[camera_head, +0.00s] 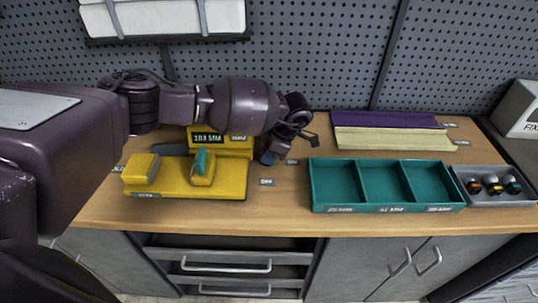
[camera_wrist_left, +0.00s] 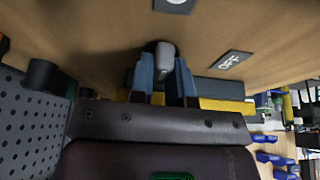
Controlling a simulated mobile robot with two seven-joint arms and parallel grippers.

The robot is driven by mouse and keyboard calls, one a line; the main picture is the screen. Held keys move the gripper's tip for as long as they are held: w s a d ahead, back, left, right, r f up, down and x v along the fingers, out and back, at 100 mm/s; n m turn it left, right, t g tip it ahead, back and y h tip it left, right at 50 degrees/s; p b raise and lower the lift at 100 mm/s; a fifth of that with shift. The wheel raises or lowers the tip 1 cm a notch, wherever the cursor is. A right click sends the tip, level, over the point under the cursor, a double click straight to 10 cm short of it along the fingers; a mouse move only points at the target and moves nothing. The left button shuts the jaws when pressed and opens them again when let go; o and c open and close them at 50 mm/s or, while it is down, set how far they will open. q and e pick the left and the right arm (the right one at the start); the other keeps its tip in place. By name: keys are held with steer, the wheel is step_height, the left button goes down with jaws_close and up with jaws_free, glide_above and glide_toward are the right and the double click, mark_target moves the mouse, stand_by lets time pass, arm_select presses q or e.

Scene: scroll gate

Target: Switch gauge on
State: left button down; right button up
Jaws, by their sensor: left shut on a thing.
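The yellow gauge (camera_head: 230,193) sits on the left part of the wooden bench, with a sliding yellow block and a teal-topped piece on it. Its dark readout (camera_head: 209,138) shows about "103 MM". My left gripper (camera_head: 269,157) is low over the bench just right of the gauge. In the left wrist view its blue fingertips (camera_wrist_left: 164,78) are shut on a small grey switch lever (camera_wrist_left: 165,57). An OFF label (camera_wrist_left: 230,63) lies beside the lever; it also shows in the head view (camera_head: 267,182). Another small label (camera_head: 291,161) is partly legible. My right gripper is out of view.
A teal three-compartment tray (camera_head: 387,208) stands right of the gauge. A grey tray (camera_head: 515,199) with three small knobs is beside it. Purple and cream strips (camera_head: 392,140) lie behind. A perforated panel (camera_head: 310,55) closes the back; bare bench lies in front.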

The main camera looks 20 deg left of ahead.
arm_select(q)
steer(key=shift+n, duration=0.4)
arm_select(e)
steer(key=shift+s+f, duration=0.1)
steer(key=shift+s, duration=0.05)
arm_select(q)
steer(key=c, duration=1.1)
jaws_free()
steer(key=shift+r, duration=0.1)
steer(key=shift+b+v, duration=0.35)
steer(key=shift+v, duration=4.95)
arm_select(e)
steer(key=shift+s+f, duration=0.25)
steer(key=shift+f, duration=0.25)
arm_select(q)
steer(key=shift+w, duration=0.15)
